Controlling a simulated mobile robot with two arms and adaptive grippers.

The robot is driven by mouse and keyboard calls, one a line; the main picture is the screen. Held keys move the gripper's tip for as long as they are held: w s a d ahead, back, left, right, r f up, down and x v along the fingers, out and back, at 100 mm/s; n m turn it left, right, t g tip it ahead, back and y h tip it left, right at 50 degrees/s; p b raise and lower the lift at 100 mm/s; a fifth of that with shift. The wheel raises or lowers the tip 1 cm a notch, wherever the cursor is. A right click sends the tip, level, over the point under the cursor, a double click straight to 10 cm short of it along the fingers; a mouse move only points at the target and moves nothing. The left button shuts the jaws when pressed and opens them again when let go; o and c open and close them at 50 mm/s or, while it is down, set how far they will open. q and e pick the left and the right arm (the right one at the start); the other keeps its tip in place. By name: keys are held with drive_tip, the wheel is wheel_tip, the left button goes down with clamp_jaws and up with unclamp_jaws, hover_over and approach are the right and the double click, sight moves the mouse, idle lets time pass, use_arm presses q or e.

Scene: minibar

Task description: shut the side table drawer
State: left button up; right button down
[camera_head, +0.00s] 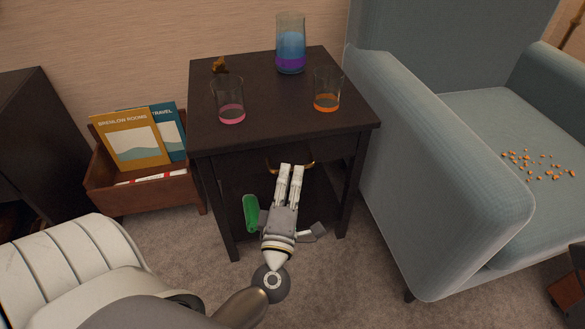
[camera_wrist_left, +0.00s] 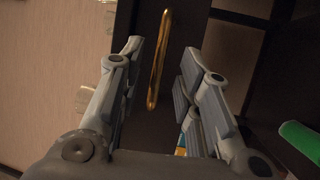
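The dark side table (camera_head: 270,120) stands in the middle of the head view. Its drawer front (camera_head: 235,163) is under the top, with a curved gold handle (camera_head: 306,165). How far the drawer stands out is hard to tell. My left gripper (camera_head: 291,168) is in front of the drawer, fingertips at the handle in the picture. In the left wrist view the gripper (camera_wrist_left: 162,48) is open, its fingers apart. The gold handle (camera_wrist_left: 159,60) shows between and beyond them; contact cannot be told. My right gripper is not in view.
Two glasses (camera_head: 230,100) (camera_head: 327,90) and a blue-purple vessel (camera_head: 290,45) stand on the tabletop. A green object (camera_head: 251,213) is beside my left gripper, low down. A blue armchair (camera_head: 450,170) is close on the right, a magazine rack (camera_head: 150,195) on the left.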

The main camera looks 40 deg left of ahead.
use_arm(q)
drive_tip(key=v, duration=0.8)
drive_tip(key=shift+s, duration=0.2)
drive_tip(key=shift+f, duration=0.1)
